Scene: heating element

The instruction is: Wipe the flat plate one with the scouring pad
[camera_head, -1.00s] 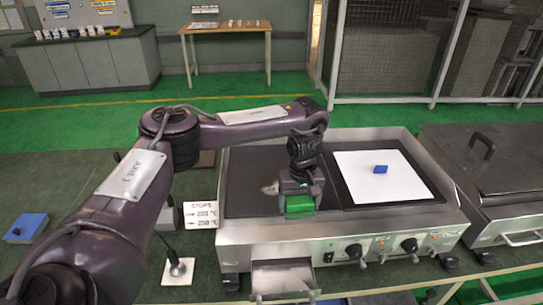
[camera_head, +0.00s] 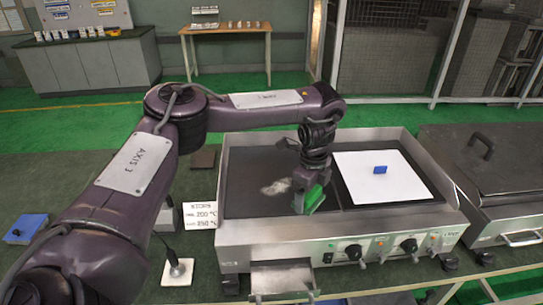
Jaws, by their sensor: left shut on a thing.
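My left gripper (camera_head: 305,186) is shut on a green scouring pad (camera_head: 312,198). It holds the pad tilted at the right part of the left dark flat plate (camera_head: 244,186) of the steel griddle. I cannot tell whether the pad touches the plate. A pale, whitish smear (camera_head: 275,187) lies on this plate, just left of the gripper. A second plate on the right is mostly covered by a white sheet (camera_head: 385,178) with a small blue block (camera_head: 380,170) on it. My right gripper is not in view.
The griddle's raised steel rim (camera_head: 225,165) surrounds the plates. Knobs (camera_head: 353,252) line its front. A lidded steel unit (camera_head: 488,160) stands close on the right. A temperature sign (camera_head: 200,214) and a blue block (camera_head: 27,228) are on the left.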

